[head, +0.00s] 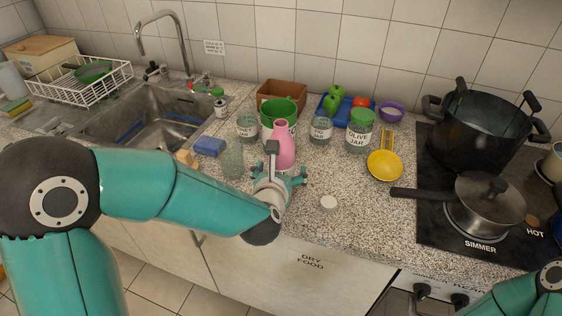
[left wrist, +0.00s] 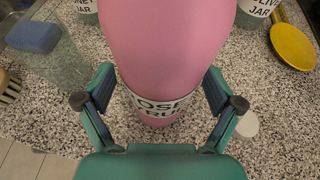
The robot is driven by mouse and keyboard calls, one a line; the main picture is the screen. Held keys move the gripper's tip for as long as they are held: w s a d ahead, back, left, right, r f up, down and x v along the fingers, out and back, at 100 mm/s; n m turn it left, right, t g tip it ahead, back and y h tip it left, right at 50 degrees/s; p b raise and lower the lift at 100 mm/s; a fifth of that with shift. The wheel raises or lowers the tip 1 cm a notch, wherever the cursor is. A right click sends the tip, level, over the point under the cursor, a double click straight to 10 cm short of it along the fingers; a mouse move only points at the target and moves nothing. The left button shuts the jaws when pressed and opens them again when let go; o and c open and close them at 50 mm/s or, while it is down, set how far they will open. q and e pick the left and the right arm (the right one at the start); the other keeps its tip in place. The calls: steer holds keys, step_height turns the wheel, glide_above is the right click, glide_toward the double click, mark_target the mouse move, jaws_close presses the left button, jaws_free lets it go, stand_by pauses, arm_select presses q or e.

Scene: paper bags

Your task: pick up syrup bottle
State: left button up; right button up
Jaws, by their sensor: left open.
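The pink syrup bottle (head: 284,148) stands upright on the speckled counter, in front of a green container. In the left wrist view the bottle (left wrist: 163,45) fills the upper middle, and its white label reads partly "ROSE". My left gripper (head: 282,178) is at the bottle's near side, low on its body. In the left wrist view the open fingers of my left gripper (left wrist: 160,88) stand on either side of the bottle, with gaps visible near the tips. The bottle's top is outside the wrist view. My right gripper is out of view; only part of that arm shows at bottom right.
A clear glass (head: 232,160) and blue sponge (head: 209,146) are left of the bottle. The olive jar (head: 359,135), another labelled jar (head: 320,131) and a yellow ladle (head: 385,165) are right. A white lid (head: 328,203) lies in front. A stove with pots is far right.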

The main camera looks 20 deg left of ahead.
arm_select(q)
steer(key=shift+r, duration=0.1)
steer(key=c, duration=1.6)
steer(key=shift+o, duration=0.2)
